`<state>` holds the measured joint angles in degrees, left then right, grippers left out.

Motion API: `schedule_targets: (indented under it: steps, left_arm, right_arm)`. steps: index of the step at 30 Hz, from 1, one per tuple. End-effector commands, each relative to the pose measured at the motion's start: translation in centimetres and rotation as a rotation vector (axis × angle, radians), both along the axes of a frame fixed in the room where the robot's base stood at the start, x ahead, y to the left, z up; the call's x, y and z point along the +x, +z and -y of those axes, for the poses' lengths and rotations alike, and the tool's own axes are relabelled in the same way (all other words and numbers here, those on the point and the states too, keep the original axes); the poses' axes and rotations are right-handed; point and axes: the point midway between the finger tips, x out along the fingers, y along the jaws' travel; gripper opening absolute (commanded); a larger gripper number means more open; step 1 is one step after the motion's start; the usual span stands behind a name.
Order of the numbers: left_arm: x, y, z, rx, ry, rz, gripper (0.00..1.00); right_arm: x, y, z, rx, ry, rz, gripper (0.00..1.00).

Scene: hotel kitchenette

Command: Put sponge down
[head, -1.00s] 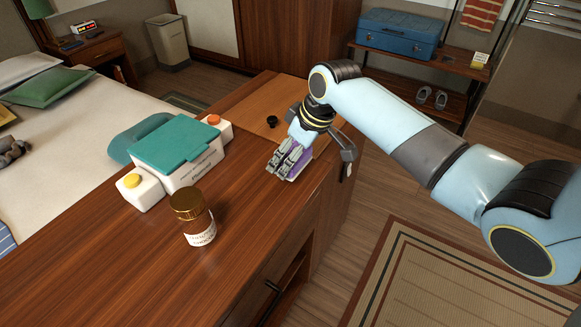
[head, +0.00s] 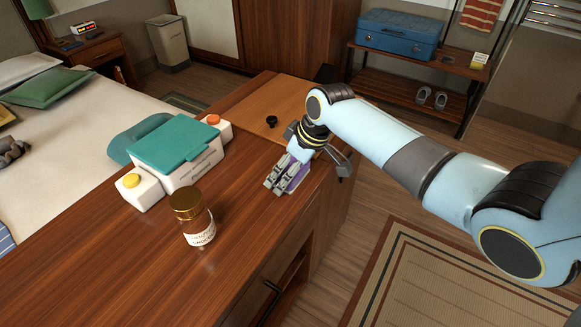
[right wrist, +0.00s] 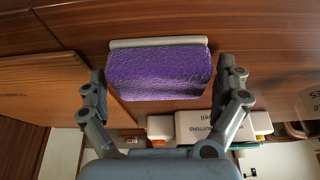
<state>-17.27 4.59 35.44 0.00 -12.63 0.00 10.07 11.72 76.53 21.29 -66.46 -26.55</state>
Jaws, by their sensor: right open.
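The purple sponge (right wrist: 160,73) with a pale backing lies on the wooden counter. In the head view the sponge (head: 297,177) is mostly hidden behind my right gripper (head: 278,185). In the right wrist view my right gripper (right wrist: 166,92) is open, with one finger on each side of the sponge. Small gaps seem to show between the fingers and the sponge. My left gripper is not in view.
A small black item (head: 271,121) lies behind the gripper. The front counter is clear.

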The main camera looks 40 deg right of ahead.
Motion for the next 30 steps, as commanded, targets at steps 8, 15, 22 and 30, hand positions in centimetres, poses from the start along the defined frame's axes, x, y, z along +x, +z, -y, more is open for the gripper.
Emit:
schedule_targets:
  steps: [8,15,22,30]
  left_arm:
    - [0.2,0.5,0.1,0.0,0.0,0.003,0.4]
    - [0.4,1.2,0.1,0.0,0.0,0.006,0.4]
    - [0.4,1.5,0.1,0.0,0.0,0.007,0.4]
    - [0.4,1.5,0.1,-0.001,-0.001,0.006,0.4]
  right_arm:
    - [-0.6,2.0,0.4,-0.003,0.001,0.002,1.0]
    - [-2.5,7.0,1.1,-0.003,0.002,0.003,1.0]
    - [-3.9,10.4,1.6,-0.002,0.0,0.002,1.0]
    - [-4.2,11.3,1.7,0.001,0.0,0.0,1.0]
